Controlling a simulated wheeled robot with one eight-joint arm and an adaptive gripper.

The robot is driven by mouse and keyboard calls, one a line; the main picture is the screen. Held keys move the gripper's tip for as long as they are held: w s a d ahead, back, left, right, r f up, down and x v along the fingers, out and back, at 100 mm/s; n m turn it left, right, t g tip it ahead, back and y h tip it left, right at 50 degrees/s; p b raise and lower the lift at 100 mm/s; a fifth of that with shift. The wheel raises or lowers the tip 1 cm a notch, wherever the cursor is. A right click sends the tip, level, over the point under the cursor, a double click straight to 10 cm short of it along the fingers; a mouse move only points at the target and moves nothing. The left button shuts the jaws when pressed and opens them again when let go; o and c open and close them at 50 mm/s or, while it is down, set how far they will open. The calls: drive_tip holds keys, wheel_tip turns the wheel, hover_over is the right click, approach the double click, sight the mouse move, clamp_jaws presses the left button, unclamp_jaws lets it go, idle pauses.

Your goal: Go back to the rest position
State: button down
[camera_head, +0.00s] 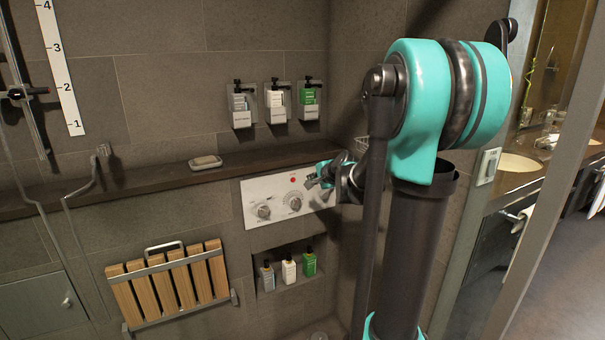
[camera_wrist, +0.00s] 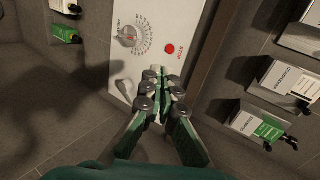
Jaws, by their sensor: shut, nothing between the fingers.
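My gripper (camera_head: 318,180) is in front of the right part of the white control panel (camera_head: 258,194), which is set in the tiled shower wall. In the wrist view, my gripper (camera_wrist: 165,78) has its fingers together with nothing between them, close to the panel (camera_wrist: 172,14). The red button (camera_wrist: 170,49) lies beyond the fingertips, apart from them in the picture. A dial (camera_wrist: 129,36) with red markings sits to its left. In the head view the panel shows the red button (camera_head: 293,180) and two knobs. Whether the fingers touch the panel cannot be told.
A dark ledge (camera_head: 130,190) with a soap dish (camera_head: 206,162) runs above the panel. Dispensers (camera_head: 277,103) hang above it. Bottles (camera_head: 289,270) stand in a niche below. A folded wooden seat (camera_head: 170,285) is at lower left. A vanity basin (camera_head: 519,162) is at right.

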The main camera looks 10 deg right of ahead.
drive_tip(key=s+f+n+g+h, duration=0.1)
drive_tip(key=s+f+n, duration=0.3)
drive_tip(key=s, duration=0.7)
drive_tip(key=s+d+f+n+g+h, duration=0.1)
drive_tip(key=s+f+n+g, duration=0.2)
drive_tip(key=s+f+n, duration=0.2)
drive_tip(key=s+f+n+g+h, duration=0.1)
drive_tip(key=s+f+n+g, duration=0.2)
drive_tip(key=s+f, duration=0.7)
drive_tip(key=s+n, duration=0.2)
drive_tip(key=s, duration=0.5)
drive_tip(key=shift+d+h, duration=0.2)
drive_tip(key=shift+h, duration=0.2)
drive_tip(key=shift+r, duration=0.1)
